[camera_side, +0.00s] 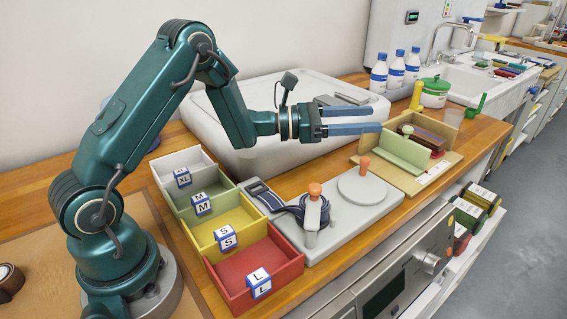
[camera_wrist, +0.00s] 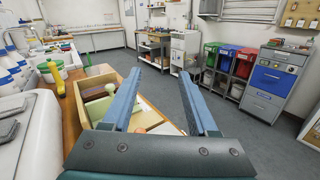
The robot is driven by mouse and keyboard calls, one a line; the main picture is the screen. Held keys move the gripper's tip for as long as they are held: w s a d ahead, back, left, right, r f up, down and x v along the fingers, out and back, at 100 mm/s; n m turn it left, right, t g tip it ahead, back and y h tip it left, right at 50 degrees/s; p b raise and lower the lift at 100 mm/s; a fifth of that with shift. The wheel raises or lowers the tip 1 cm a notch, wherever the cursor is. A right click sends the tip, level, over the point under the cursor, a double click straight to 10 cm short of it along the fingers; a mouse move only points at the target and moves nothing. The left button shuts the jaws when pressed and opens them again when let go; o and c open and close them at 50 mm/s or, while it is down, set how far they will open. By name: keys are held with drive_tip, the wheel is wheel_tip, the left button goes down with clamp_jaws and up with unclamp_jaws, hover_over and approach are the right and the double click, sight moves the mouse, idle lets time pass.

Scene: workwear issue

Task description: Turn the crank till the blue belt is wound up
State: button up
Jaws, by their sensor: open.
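A grey winding board (camera_side: 335,220) lies on the wooden bench in the side view. A dark blue belt (camera_side: 288,209) is on its left part, looped around a post with an orange knob (camera_side: 315,189). One belt end with a grey buckle piece (camera_side: 257,187) reaches left toward the bins. A round grey disc (camera_side: 362,188) with a second orange knob (camera_side: 364,164) is on the board's right part. My gripper (camera_side: 378,120) is open and empty, high above the bench and apart from the board, pointing right. The wrist view shows its spread fingers (camera_wrist: 160,75); the belt is not visible there.
Open bins in white, green, yellow (camera_side: 250,218) and red (camera_side: 292,257) stand left of the board. A wooden box (camera_side: 432,181) with a green panel stands to the right. A white rounded case (camera_side: 220,130) is behind. White bottles (camera_side: 379,75) and a green-lidded pot (camera_side: 434,97) stand farther back.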

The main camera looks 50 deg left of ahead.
drive_tip(key=a+f+n+y, duration=0.2)
drive_tip(key=a+f+n, duration=0.1)
drive_tip(key=f, duration=0.2)
approach(366, 158)
drive_tip(key=shift+t, duration=0.4)
drive_tip(key=w, duration=0.1)
drive_tip(key=w+d+f, duration=0.1)
drive_tip(key=w+d, duration=0.1)
drive_tip(key=w, duration=0.1)
drive_tip(key=shift+d+f, duration=0.25)
drive_tip(key=x, duration=0.3)
drive_tip(key=shift+w+d+r, duration=0.15)
drive_tip(key=shift+w+r, duration=0.1)
drive_tip(key=shift+w, duration=0.05)
drive_tip(key=shift+w+d, duration=0.3)
drive_tip(key=shift+w, duration=0.4)
drive_tip(key=shift+y, duration=0.4)
clamp_jaws()
